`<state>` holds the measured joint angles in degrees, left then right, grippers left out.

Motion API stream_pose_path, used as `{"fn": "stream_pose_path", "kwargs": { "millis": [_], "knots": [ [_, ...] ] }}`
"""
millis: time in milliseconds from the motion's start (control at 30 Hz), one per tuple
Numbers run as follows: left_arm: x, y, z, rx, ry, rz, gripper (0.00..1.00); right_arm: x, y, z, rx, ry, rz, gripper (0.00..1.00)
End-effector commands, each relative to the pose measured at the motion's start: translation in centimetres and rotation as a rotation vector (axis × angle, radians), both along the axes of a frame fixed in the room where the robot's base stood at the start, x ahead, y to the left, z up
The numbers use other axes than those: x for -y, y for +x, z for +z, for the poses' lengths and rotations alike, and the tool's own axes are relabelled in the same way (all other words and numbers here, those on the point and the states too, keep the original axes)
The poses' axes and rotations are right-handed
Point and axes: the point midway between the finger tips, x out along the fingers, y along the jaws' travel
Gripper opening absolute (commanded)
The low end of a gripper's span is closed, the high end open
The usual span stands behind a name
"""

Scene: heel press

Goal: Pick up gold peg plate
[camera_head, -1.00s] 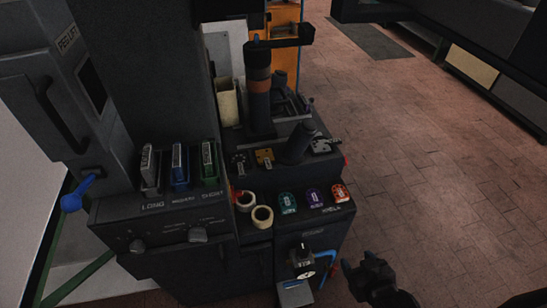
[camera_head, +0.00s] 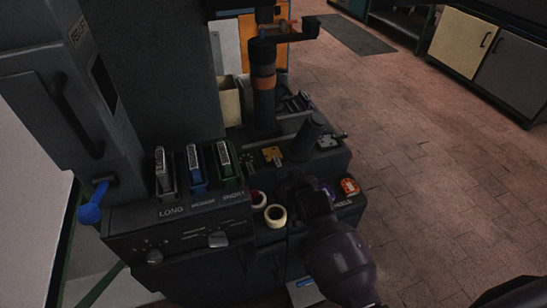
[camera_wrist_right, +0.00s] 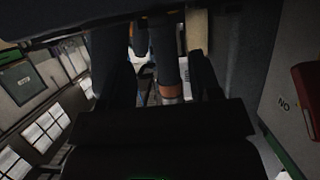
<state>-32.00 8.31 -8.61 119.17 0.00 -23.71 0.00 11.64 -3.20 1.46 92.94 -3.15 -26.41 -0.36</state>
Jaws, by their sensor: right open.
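The gold peg plate (camera_head: 272,155) is a small yellow-gold piece. It lies on the dark machine top in the head view, left of a short dark cylinder. My right gripper (camera_head: 303,184) is over the front of the machine top, to the right of and nearer than the gold plate, apart from it. The arm hides part of the gripper. In the right wrist view my right gripper (camera_wrist_right: 158,75) shows dark fingers spread apart, with nothing held; I cannot make out the gold plate there. My left gripper is not in view.
A tall dark post with an orange band (camera_head: 263,83) stands behind the plate. Cream rings (camera_head: 275,216), an orange-red piece (camera_head: 350,187) and slotted long, medium and short blocks (camera_head: 196,168) are nearby.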

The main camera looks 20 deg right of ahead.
Motion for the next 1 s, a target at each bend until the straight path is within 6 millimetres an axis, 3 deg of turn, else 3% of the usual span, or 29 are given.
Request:
{"fn": "stream_pose_path", "kwargs": {
  "millis": [133,367,600,800,1000],
  "knots": [
    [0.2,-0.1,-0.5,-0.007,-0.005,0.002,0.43,-0.1,1.5,-1.0,-0.004,0.000,0.001,0.57],
    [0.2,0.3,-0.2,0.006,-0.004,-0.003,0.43,-0.1,2.5,-1.5,-0.003,0.000,0.000,0.57],
    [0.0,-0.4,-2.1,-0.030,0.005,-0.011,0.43,-0.2,4.8,-4.1,-0.008,0.000,0.001,0.57],
    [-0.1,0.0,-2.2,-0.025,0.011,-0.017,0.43,-0.1,6.4,-4.3,-0.003,0.000,0.000,0.57],
    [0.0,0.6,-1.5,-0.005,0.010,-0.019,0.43,-0.1,6.6,-4.1,0.000,0.000,0.000,0.57]
  ]
}}
